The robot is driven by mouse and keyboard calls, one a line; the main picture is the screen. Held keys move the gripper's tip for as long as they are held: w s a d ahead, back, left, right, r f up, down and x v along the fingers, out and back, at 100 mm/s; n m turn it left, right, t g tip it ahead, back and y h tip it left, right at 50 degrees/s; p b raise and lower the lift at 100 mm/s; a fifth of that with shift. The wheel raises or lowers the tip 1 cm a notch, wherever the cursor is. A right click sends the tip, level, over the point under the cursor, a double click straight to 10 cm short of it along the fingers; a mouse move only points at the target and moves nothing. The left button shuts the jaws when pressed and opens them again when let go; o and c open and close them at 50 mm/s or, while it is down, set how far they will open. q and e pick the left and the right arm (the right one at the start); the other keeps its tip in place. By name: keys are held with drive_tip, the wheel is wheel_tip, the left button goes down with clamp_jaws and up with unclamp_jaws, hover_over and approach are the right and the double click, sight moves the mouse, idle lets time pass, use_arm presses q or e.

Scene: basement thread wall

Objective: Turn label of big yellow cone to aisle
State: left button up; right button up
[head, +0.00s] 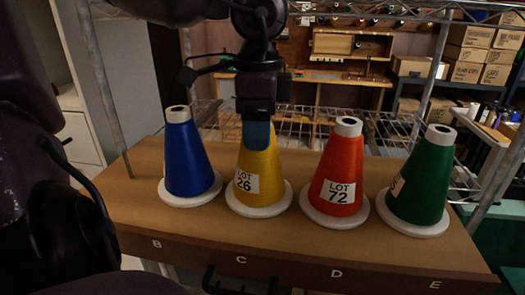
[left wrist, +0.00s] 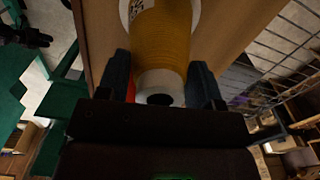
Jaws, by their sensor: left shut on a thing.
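The big yellow cone (head: 261,168) stands on its white round base above the letter C on the brown shelf. Its white label, LOT 26 (head: 246,181), shows on the front, turned a little to the left. My left gripper (head: 257,134) comes down from above and is shut on the cone's top, hiding its tip. In the left wrist view, the fingers of the left gripper (left wrist: 162,88) stand on both sides of the white tip of the yellow cone (left wrist: 162,40). My right gripper is not in view.
A blue cone (head: 187,157) stands to the left. A red cone (head: 338,170) with a LOT 72 label and a green cone (head: 424,180) stand to the right, at B, D and E on the shelf (head: 300,248). Metal rack posts rise behind.

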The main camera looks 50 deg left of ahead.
use_arm(q)
drive_tip(key=o, duration=0.9)
drive_tip(key=shift+o, duration=0.3)
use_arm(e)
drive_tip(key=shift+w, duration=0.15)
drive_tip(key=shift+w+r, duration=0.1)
use_arm(q)
wheel_tip(320, 180, up, 11)
drive_tip(key=p, duration=0.1)
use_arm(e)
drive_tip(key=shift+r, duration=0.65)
use_arm(q)
drive_tip(key=shift+f, duration=0.1)
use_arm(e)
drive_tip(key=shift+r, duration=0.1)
